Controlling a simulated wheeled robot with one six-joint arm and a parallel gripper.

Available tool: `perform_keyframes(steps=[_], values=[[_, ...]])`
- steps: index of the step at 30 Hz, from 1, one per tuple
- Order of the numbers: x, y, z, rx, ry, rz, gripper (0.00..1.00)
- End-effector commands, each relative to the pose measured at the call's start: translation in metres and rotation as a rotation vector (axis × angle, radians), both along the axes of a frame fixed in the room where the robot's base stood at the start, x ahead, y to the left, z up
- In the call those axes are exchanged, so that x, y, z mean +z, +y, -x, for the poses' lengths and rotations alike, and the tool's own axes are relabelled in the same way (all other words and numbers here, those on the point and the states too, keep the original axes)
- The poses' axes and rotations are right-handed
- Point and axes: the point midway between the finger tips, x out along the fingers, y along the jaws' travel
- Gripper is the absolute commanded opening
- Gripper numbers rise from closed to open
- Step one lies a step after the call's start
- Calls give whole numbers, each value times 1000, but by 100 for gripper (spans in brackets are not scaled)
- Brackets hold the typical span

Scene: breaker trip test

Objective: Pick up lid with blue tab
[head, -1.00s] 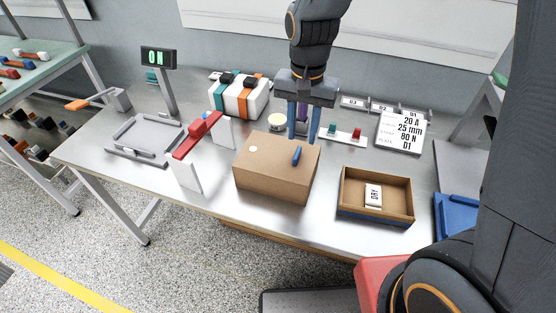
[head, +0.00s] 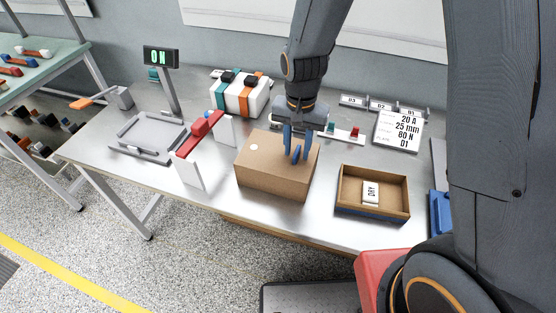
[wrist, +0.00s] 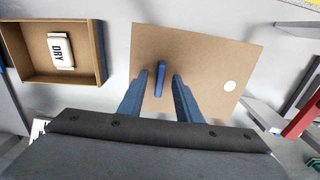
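The lid (head: 262,147) is the brown cardboard-coloured top of a box, with a blue tab (head: 295,155) standing up near its right side and a white round spot at its left. In the wrist view the lid (wrist: 205,60) fills the upper middle, and the blue tab (wrist: 160,79) stands between the fingers. My gripper (head: 297,158) is open, with its two blue fingers pointing down at either side of the tab.
An open brown tray (head: 348,200) holding a white DRY packet (head: 370,192) stands to the right. A red-topped stand (head: 197,137) is close on the left. A white case with coloured straps (head: 240,95) stands behind. Bare table lies between box and tray.

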Motion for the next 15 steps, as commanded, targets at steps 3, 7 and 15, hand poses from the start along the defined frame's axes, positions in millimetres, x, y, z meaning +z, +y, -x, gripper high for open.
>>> perform_keyframes(steps=[3,7,15], values=[[0,0,0,0,0,0,13],[0,0,0,0,0,0,0],[0,0,0,0,0,0,0]])
